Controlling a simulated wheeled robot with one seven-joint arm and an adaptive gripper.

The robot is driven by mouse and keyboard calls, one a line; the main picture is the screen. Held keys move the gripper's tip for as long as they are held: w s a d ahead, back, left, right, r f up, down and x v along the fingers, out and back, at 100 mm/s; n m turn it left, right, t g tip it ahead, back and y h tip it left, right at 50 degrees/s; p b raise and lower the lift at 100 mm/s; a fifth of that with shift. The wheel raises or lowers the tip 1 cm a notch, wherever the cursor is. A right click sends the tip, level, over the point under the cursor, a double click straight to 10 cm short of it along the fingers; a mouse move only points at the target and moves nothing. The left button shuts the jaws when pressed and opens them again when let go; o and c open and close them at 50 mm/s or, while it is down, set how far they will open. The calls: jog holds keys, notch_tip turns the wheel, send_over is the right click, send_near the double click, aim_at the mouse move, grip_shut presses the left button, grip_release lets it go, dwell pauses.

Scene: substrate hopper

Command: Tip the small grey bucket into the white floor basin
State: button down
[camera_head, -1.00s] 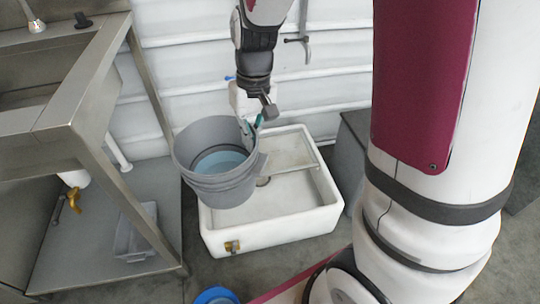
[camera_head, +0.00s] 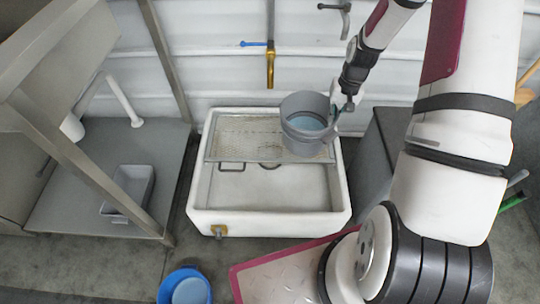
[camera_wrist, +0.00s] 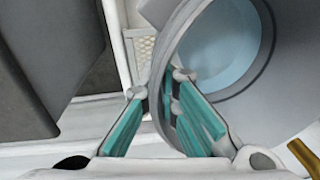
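The small grey bucket (camera_head: 305,106) holds bluish water and looks close to upright. In the head view it is over the back right part of the white floor basin (camera_head: 270,224), above or on the metal grate (camera_head: 238,135); I cannot tell whether it touches. My gripper (camera_head: 343,105) is at the bucket's right side. In the wrist view the bucket (camera_wrist: 262,112) fills the right, with water inside. My gripper's teal finger pads (camera_wrist: 165,125) stand on either side of the bucket's rim wall, gripping it. The exact contact is partly hidden.
A brass tap (camera_head: 270,68) with a blue lever is on the wall behind the basin. A blue bucket (camera_head: 185,287) with water stands on the floor in front. A steel sink stand with a grey tray (camera_head: 128,193) is left. A dark grey box (camera_head: 388,145) stands right of the basin.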

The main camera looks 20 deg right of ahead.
jog(key=d+f+m+b, duration=0.2)
jog(key=d+f, duration=0.4)
jog(key=f, duration=0.6)
notch_tip(320, 180, up, 9)
jog(key=g+h+b, duration=0.6)
jog(key=h+b, duration=0.1)
jog(key=h, duration=1)
send_over(294, 120)
jog(key=s+d, duration=0.3)
jog(key=s, duration=0.4)
jog(key=shift+w+a, duration=0.25)
jog(key=shift+w+a+g+h, duration=0.1)
jog(key=shift+w+a+h, duration=0.2)
jog(key=shift+a+h, duration=0.4)
jog(key=shift+w+a+g+h, duration=0.1)
jog(key=shift+w+a+h, duration=0.25)
jog(key=shift+a, duration=0.5)
jog(key=shift+w+a+g+h, duration=0.1)
jog(key=shift+w+a+h, duration=0.1)
jog(key=shift+a+h, duration=0.55)
